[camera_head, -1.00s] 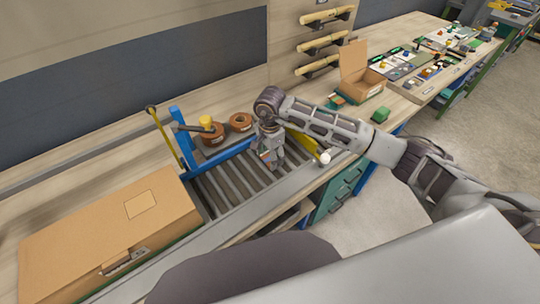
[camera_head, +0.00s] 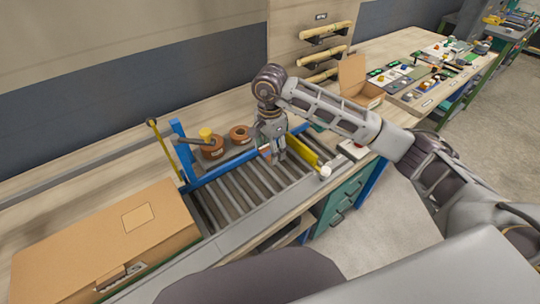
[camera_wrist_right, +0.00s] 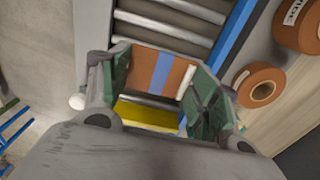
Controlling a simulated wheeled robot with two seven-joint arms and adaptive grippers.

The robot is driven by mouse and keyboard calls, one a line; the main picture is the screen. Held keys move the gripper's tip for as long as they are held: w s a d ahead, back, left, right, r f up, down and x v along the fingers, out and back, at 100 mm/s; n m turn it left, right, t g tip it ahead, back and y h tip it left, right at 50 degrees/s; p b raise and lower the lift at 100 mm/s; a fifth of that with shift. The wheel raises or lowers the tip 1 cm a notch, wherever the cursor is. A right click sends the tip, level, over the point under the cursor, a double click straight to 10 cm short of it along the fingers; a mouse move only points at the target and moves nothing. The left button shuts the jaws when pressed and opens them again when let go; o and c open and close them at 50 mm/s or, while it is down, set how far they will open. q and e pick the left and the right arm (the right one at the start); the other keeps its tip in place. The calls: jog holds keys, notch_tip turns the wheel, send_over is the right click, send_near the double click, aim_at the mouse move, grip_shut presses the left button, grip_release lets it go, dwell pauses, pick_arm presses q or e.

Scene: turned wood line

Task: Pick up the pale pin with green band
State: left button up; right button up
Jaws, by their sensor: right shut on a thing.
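My right gripper (camera_head: 271,158) is shut on an orange-brown piece with a blue band (camera_wrist_right: 158,72) and a pale end. The piece also shows as a small orange and white patch in the head view (camera_head: 264,152). The gripper and piece are above the roller conveyor (camera_head: 237,192); the exact gap cannot be told. In the wrist view the green-lined fingers (camera_wrist_right: 160,85) flank the piece. I cannot make out a pale pin with a green band. My left gripper is not in view.
A cardboard box (camera_head: 95,245) stands at the conveyor's left end. Brown spools (camera_head: 212,150) stand behind the blue rail (camera_head: 215,172). A yellow bar (camera_head: 303,150) is right of the gripper. An open carton (camera_head: 352,77) and trays lie farther right.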

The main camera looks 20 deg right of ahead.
jog(key=shift+r, duration=0.3)
jog(key=shift+f, duration=0.1)
dwell(0.3)
